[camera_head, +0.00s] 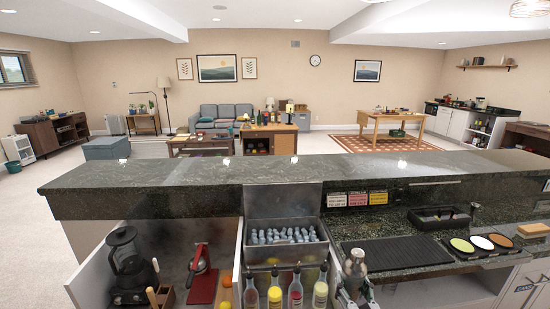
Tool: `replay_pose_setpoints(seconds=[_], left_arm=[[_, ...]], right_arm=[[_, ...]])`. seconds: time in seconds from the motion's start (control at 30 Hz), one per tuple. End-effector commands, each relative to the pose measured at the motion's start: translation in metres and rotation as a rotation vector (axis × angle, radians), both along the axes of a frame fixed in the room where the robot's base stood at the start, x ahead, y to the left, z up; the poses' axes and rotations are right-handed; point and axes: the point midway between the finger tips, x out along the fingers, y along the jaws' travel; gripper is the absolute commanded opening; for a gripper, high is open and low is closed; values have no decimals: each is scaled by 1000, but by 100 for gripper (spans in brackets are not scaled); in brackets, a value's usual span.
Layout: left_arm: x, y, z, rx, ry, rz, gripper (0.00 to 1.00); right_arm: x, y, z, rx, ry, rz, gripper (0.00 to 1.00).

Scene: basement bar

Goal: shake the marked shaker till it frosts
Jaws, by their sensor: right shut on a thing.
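A silver shaker (356,258) stands upright in my right gripper (354,283) at the bottom of the head view, right of the bottles. My right gripper is shut on it, with its fingers around the shaker's body. The shaker's top shows above the fingers. I cannot make out a mark or any frost on it at this size. Its lower part is hidden by the gripper and the frame edge. My left gripper is not in view.
Several bottles (295,290) stand close left of the shaker, before a steel bin (286,254) of small bottles. A black ribbed mat (384,255) lies behind and right. A blender (124,258) and a red-based tool (202,280) stand left. The raised dark counter (300,172) runs behind.

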Motion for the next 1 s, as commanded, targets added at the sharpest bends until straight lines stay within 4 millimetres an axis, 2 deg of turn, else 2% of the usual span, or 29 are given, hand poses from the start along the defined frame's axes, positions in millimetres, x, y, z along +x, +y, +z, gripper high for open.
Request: replay_pose_setpoints(seconds=[0.2,0.37,0.8,0.87,1.0], left_arm=[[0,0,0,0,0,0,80],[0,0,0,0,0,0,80],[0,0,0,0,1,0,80],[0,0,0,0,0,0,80],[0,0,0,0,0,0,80]], right_arm=[[0,0,-32,-1,0,-1,20],[0,0,-32,0,-3,1,20],[0,0,34,0,-6,1,20],[0,0,39,0,-4,2,20],[0,0,35,0,-1,0,20]])
